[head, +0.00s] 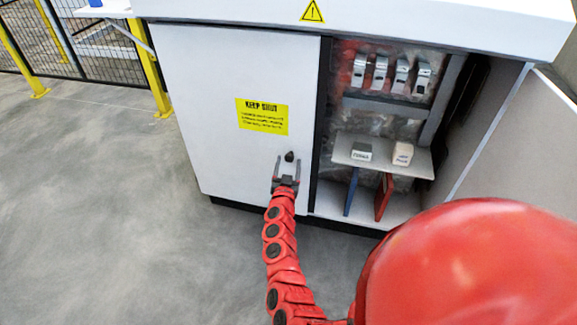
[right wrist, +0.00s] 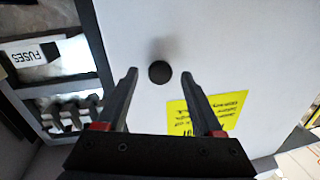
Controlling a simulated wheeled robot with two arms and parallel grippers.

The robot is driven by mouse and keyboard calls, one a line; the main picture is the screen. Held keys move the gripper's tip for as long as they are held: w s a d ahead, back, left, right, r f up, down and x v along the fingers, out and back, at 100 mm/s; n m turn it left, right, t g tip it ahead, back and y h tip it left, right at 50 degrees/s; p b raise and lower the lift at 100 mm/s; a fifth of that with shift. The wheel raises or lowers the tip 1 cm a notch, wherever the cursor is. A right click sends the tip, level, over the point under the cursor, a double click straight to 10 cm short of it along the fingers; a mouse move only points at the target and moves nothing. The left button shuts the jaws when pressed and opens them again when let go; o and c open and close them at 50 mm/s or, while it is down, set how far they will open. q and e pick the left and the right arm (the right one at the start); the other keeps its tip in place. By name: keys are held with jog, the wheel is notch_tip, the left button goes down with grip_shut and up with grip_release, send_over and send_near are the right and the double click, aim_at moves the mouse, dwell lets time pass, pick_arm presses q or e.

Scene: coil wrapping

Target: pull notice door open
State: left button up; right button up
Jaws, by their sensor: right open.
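The notice door (head: 200,130) is a white cabinet door with a yellow "KEEP SHUT" notice (head: 263,116). It looks shut in the head view. A small black knob (head: 289,156) sits near its lower right edge. My right gripper (head: 286,165) is open just below the knob, its fingers pointing at it. In the right wrist view the knob (right wrist: 159,72) shows between and just beyond the fingertips of the gripper (right wrist: 160,75); I cannot tell if they touch. The notice (right wrist: 207,113) lies partly behind one finger. My left gripper is not in view.
Right of the door is an open compartment with several switches (head: 392,75) above and a shelf (head: 380,143) with two small labelled boxes. Another door panel (head: 520,150) stands swung open at the right. The floor (head: 130,230) at the left is clear. Yellow-posted fencing (head: 150,62) stands behind.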

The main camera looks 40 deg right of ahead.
jog(key=shift+w+d, duration=0.15)
jog(key=shift+w, duration=0.05)
grip_shut()
dwell(0.3)
jog(key=shift+r, duration=0.1)
dwell(1.0)
